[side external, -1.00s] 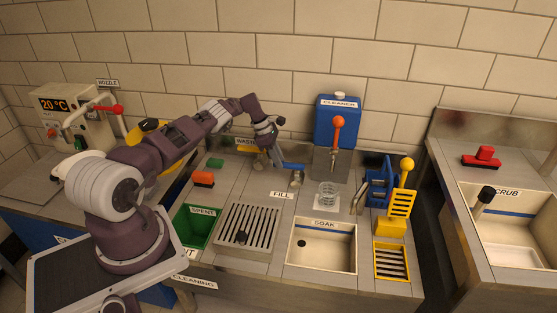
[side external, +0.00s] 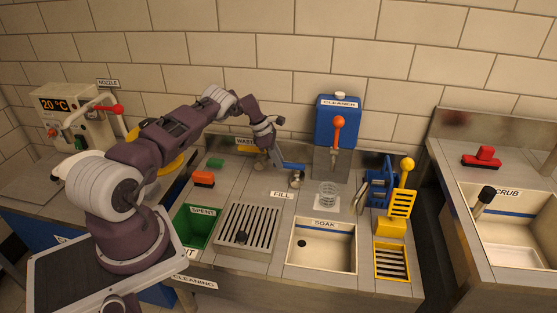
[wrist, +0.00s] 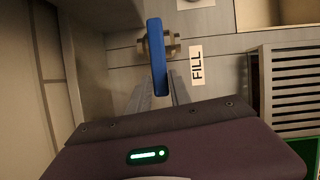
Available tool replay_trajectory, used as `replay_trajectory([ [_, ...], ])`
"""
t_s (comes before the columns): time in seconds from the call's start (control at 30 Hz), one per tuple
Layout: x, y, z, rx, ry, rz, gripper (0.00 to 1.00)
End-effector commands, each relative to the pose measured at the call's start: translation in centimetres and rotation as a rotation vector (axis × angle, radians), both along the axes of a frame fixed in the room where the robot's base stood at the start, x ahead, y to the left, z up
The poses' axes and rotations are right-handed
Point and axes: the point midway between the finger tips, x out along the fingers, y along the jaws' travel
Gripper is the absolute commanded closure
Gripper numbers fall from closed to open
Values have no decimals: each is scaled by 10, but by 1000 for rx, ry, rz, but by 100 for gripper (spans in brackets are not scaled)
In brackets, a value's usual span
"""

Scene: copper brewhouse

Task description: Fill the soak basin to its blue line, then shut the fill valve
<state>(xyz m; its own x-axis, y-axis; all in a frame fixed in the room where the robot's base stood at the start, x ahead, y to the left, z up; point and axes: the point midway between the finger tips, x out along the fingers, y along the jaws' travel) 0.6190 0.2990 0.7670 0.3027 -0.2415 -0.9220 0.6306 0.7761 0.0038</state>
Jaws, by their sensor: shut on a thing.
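The soak basin (side external: 325,258) is a pale sunken sink with a SOAK label, a blue line near its top and a dark round spot on its floor. I see no clear water surface in it. The fill valve has a blue lever (side external: 292,166) above a metal body (side external: 296,179), behind the FILL label. In the wrist view the lever (wrist: 158,55) runs away from me, over the valve body (wrist: 158,45). My gripper (side external: 275,164) is shut on the lever's near end. My wrist partly hides its fingers.
The blue cleaner dispenser (side external: 338,125) is at the back. A blue rack (side external: 378,189) and yellow rack (side external: 400,204) stand to the right. A slatted drain (side external: 247,229) and green spent bin (side external: 193,227) lie left.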

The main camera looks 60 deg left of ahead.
Motion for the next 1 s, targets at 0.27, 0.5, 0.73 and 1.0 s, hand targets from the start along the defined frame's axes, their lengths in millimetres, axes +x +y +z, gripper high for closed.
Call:
replay_trajectory([
  [0.27,-4,-2,3,8,1,68,100],
  [0.5,-9,-15,2,1,2,194,100],
  [0.73,-12,-26,1,-2,0,340,100],
  [1.0,-13,-34,1,-2,0,441,100],
])
